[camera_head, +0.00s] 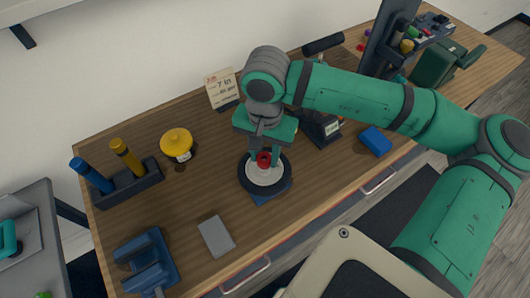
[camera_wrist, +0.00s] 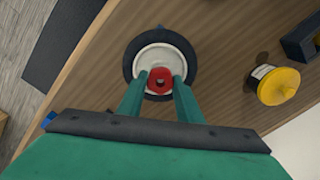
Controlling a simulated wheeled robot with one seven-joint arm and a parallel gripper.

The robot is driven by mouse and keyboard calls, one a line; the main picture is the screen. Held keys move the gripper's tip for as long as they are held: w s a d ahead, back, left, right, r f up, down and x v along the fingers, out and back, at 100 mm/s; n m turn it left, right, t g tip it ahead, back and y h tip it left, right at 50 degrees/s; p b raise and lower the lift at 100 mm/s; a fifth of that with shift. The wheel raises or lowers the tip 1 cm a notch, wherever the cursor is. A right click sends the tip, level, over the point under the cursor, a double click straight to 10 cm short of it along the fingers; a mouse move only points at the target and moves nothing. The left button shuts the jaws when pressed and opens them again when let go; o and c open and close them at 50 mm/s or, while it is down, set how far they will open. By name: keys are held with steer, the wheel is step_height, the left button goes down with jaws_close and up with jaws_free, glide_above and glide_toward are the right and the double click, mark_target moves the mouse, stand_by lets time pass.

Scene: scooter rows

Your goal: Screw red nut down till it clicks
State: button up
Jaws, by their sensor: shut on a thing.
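The red nut (camera_head: 263,159) sits over the middle of a small wheel (camera_head: 266,176) with a pale hub and black tyre. The wheel lies flat on a blue base (camera_head: 270,196) on the workbench. In the wrist view the red nut (camera_wrist: 160,80) shows at the hub, between the two green fingers. My gripper (camera_head: 264,158) points down over the wheel and is shut on the nut; it also shows in the wrist view (camera_wrist: 160,86). The nut's underside and any thread below it are hidden.
A yellow-topped round container (camera_head: 176,143) stands left of the wheel. A holder (camera_head: 128,184) with blue and yellow handles stands at the far left. A grey flat block (camera_head: 216,236) and a blue block (camera_head: 374,141) lie nearby. A note card (camera_head: 222,90) stands behind.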

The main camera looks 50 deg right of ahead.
steer(key=m, duration=0.5)
steer(key=shift+s+d, duration=0.2)
steer(key=shift+s, duration=0.1)
steer(key=m, duration=0.5)
steer(key=shift+s+f+m, duration=0.1)
steer(key=shift+m, duration=0.3)
steer(key=m, duration=0.5)
steer(key=shift+a+m, duration=0.15)
steer(key=shift+m, duration=0.15)
steer(key=m, duration=0.5)
steer(key=shift+w, duration=0.2)
steer(key=o, duration=1.1)
steer(key=shift+s+d, duration=0.1)
steer(key=shift+d, duration=0.15)
steer(key=shift+a, duration=0.15)
